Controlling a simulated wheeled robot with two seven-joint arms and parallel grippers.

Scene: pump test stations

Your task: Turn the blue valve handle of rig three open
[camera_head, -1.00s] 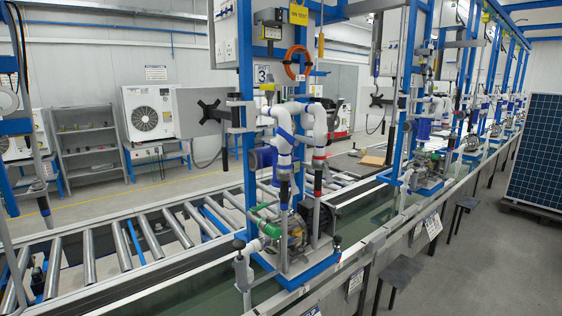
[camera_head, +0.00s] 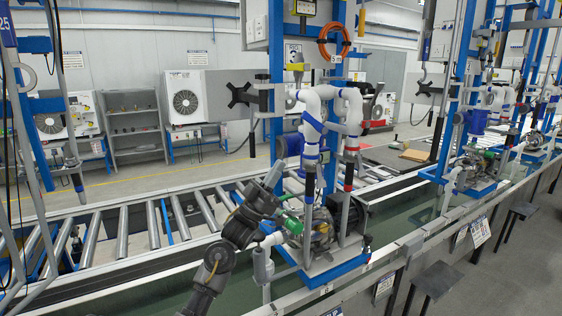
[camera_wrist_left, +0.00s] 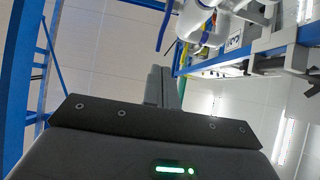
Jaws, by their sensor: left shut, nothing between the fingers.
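Rig three (camera_head: 276,90) stands in the middle of the head view, with white pipes looping over a pump (camera_head: 322,232). A slanted blue piece (camera_head: 312,122) on its left white pipe looks like the blue valve handle; its exact position is hard to tell. In the left wrist view a thin blue lever (camera_wrist_left: 165,27) shows beside a white pipe end, up ahead of the fingers. My left gripper (camera_head: 275,172) is shut and empty. It points upward, below and left of the blue piece, apart from it. It also shows in the left wrist view (camera_wrist_left: 163,85). My right gripper is out of view.
A green fitting (camera_head: 290,223) and white lower pipe (camera_head: 270,240) are close to my left wrist. A blue cylinder (camera_head: 291,145) and a black bracket (camera_head: 240,95) are behind. A roller conveyor (camera_head: 122,232) runs left. More rigs (camera_head: 475,150) stand right.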

